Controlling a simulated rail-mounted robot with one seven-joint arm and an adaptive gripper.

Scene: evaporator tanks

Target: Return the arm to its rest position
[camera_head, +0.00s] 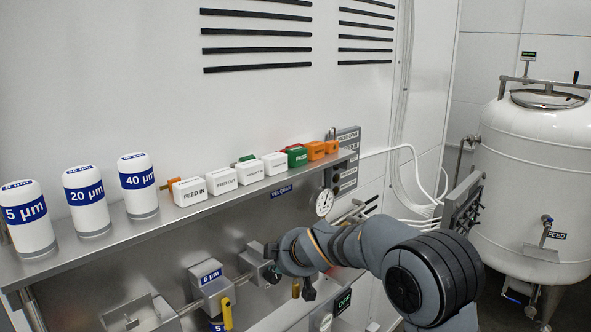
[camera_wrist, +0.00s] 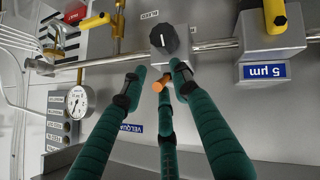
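My arm crosses the lower right of the head view and reaches toward the pipe below the shelf. My gripper (camera_wrist: 158,70) has dark green fingers. In the wrist view they are spread apart with nothing clearly held between them. Their tips point at a grey box with a black knob (camera_wrist: 168,37), a little short of it in the picture; whether they touch anything is unclear. A small orange piece (camera_wrist: 161,84) shows at the middle finger's tip; I cannot tell what it belongs to. In the head view the fingers are hard to make out beside the pipe fittings.
A steel shelf (camera_head: 130,232) carries white filter cartridges (camera_head: 86,200) and several label blocks (camera_head: 222,180). Below it are a 5 µm housing (camera_head: 211,288) with a yellow handle (camera_head: 227,313) and a gauge (camera_head: 324,203). A white feed tank (camera_head: 530,165) stands at right.

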